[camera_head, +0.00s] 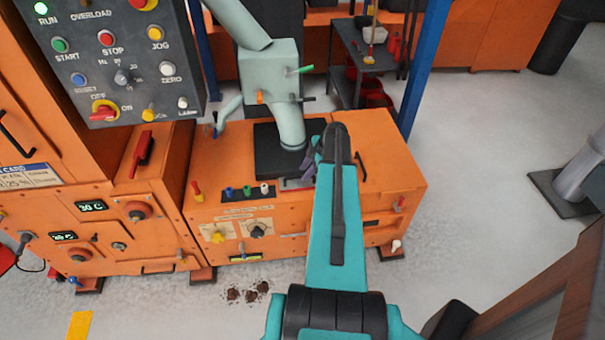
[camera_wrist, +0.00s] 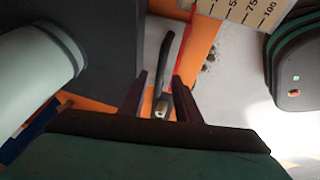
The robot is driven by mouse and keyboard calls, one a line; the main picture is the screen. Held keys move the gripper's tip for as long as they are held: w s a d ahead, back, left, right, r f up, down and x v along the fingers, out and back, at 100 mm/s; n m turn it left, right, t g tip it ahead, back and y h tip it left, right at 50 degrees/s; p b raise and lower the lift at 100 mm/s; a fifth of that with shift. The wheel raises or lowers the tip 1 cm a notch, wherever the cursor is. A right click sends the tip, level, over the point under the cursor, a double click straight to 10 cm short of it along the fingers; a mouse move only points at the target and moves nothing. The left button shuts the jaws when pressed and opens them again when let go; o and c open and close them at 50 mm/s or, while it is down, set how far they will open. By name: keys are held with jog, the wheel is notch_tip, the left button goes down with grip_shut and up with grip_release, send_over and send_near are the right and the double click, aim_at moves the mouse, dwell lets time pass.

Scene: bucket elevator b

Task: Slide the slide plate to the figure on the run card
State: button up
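The run card (camera_head: 25,177) is a white and blue label on the orange cabinet at the left; its figure seems to read 25 %, with part of the card cut off. My gripper (camera_head: 313,162) is over the top of the low orange box, beside the black block under the pale green spout. In the wrist view my gripper (camera_wrist: 160,98) is open, with a dark handle (camera_wrist: 166,70) with a pale end showing between its dark fingers. I cannot tell whether they touch it. A scale (camera_wrist: 248,8) marked 50, 75 and 100 is at the top. The slide plate itself is not clearly visible.
The pale green spout (camera_head: 289,120) and black block (camera_head: 272,150) stand close left of my gripper. A control panel (camera_head: 125,60) is at upper left. A blue post (camera_head: 425,70) rises behind.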

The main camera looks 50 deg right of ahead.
jog(key=shift+x, duration=1.05)
grip_shut()
